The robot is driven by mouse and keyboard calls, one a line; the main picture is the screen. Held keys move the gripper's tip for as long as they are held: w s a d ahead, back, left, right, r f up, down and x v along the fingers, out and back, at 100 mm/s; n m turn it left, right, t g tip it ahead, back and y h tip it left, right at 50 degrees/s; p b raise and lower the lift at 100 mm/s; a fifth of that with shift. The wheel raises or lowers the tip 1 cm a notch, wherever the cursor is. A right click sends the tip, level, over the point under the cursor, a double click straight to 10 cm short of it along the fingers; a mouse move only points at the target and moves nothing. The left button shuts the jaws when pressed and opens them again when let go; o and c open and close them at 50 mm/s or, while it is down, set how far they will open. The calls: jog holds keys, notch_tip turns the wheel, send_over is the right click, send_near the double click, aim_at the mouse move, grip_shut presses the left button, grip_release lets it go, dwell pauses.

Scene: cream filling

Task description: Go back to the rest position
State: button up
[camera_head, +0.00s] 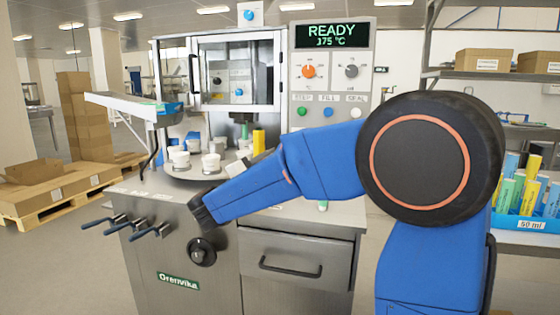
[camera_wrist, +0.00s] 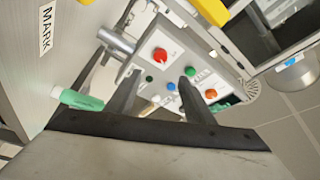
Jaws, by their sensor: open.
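My blue arm reaches left from its large black elbow joint across the front of the filling machine (camera_head: 190,240). Its dark far end is near the machine's black round knob (camera_head: 202,252). I cannot make out the fingers in the head view. In the wrist view my gripper (camera_wrist: 160,78) shows two dark fingers, apart, with nothing held between them. A green and white piece (camera_wrist: 80,100) shows left of the fingers.
The machine's round table (camera_head: 185,175) holds several white jars; a yellow part (camera_head: 259,142) stands beside it. The display (camera_head: 332,36) reads READY 175 °C. A drawer (camera_head: 290,265) is below. At right, a blue bin (camera_head: 520,232) holds tubes. Cartons (camera_head: 35,190) lie on a pallet at left.

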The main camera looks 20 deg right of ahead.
jog(key=shift+s+a+f, duration=0.1)
jog(key=shift+s+a, duration=0.15)
jog(key=shift+a, duration=0.15)
jog(key=s+a+f+n+t+y, duration=0.2)
jog(key=s+a+n+y, duration=0.15)
jog(key=n+y, duration=0.55)
jog(key=s+a+f+n+t+y, duration=0.25)
jog(key=s+n+y, duration=0.25)
jog(key=n+y, duration=0.5)
jog(key=s+d+f+n+g, duration=0.1)
jog(key=s+d+f+g, duration=0.1)
jog(key=s+f, duration=0.4)
jog(key=s+d+f+n+g+h, duration=0.1)
jog(key=s+f+g, duration=0.4)
jog(key=s, duration=0.8)
jog(key=s+d+f+n+g+h, duration=0.1)
jog(key=s+d+f+g, duration=0.3)
jog(key=s+f, duration=0.4)
jog(key=shift+s+d+n, duration=0.35)
jog(key=shift+s+n, duration=0.55)
jog(key=shift+s, duration=0.2)
